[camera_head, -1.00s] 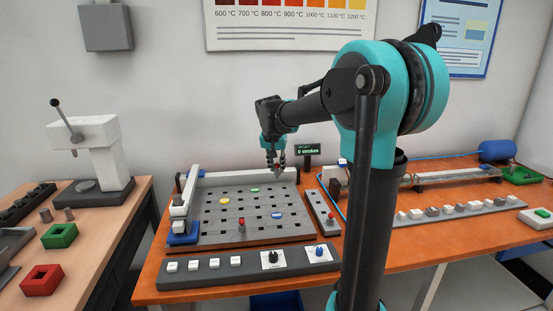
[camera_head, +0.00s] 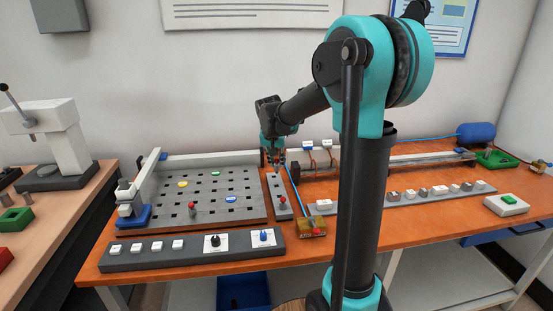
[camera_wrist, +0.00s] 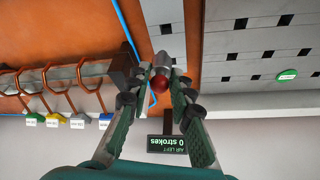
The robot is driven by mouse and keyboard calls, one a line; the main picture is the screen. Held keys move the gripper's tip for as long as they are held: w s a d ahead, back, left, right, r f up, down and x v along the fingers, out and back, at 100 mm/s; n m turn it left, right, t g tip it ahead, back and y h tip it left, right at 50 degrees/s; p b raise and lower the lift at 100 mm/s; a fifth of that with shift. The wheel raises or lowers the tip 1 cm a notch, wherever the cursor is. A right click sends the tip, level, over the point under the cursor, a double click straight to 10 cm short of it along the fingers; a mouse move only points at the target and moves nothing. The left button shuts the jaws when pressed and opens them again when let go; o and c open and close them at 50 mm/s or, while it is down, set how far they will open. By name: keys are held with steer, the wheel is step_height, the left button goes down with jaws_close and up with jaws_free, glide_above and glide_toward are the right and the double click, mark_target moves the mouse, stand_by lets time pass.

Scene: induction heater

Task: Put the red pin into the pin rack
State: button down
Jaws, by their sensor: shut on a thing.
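My gripper (camera_head: 274,157) is shut on a red pin with a round red head and grey shaft. In the wrist view the pin (camera_wrist: 160,78) sits between my fingertips (camera_wrist: 160,88). The pin rack (camera_head: 275,186) is a narrow grey strip right of the holed board; it also shows in the wrist view (camera_wrist: 160,12), with a square hole beyond the pin. My gripper is over the rack's far end; whether the pin touches it I cannot tell. Another red-headed pin (camera_head: 282,201) stands near the rack's front end.
The holed board (camera_head: 165,212) bears green, yellow and blue discs and a red-headed pin (camera_head: 192,208). Copper coils (camera_head: 320,160) stand close right of my gripper. A blue hose (camera_head: 293,188) runs beside the rack. A control strip (camera_head: 135,261) lies in front.

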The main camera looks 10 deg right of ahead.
steer(key=shift+f, duration=3.25)
steer(key=shift+f, duration=0.45)
steer(key=c, duration=1.3)
jaws_free()
steer(key=shift+o, duration=0.2)
steer(key=v, duration=1.2)
steer(key=shift+a+f, duration=0.1)
